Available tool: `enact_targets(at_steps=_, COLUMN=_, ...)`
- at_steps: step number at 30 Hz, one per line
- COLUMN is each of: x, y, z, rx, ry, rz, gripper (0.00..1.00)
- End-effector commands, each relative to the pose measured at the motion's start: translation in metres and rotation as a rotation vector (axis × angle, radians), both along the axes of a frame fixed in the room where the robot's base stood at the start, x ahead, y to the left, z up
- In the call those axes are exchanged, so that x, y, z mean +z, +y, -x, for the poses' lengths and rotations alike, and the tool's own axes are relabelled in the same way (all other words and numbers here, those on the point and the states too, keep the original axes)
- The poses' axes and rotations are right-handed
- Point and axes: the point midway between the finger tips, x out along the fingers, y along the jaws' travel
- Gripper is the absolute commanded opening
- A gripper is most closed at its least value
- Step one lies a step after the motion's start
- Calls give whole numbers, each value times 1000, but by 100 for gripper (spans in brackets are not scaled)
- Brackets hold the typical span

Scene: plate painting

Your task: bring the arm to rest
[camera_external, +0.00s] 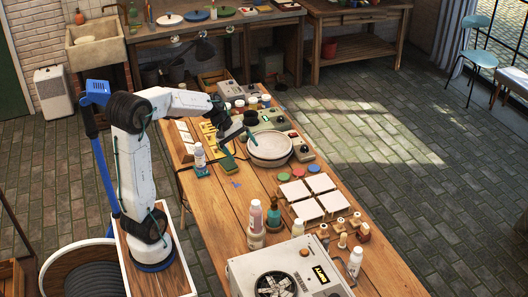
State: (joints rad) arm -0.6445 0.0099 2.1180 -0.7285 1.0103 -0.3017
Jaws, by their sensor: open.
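My white arm rises from its base at the left of the long wooden table (215,218) and reaches over it to the right. My gripper (249,136) is at the dark end of the arm, above the table and close to the left rim of a round pale plate or turntable (270,148). It is open. Its fingers are small and dark here, and I see nothing between them. I cannot tell whether it touches the rim.
A bottle (199,157) and a green block (228,165) stand near my gripper. White tiles (313,195), several bottles and a grey machine (288,272) fill the near part. Jars (240,105) and control boxes stand behind. The table's left front strip is mostly clear.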

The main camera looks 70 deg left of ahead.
Motion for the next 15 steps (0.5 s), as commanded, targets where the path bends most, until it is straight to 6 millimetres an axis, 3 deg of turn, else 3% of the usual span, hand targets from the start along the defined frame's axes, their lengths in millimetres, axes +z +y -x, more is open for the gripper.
enact_targets(at_steps=1, x=11, y=-35, z=14, rx=-114, ry=-1, rz=-53, gripper=90)
enact_targets(at_steps=6, x=25, y=-117, z=77, rx=-470, ry=11, rz=-231, gripper=90)
enact_targets(at_steps=10, x=27, y=-157, z=132, rx=-729, ry=16, rz=-374, gripper=90)
enact_targets(at_steps=15, x=21, y=-182, z=198, rx=-1023, ry=16, rz=-554, gripper=90)
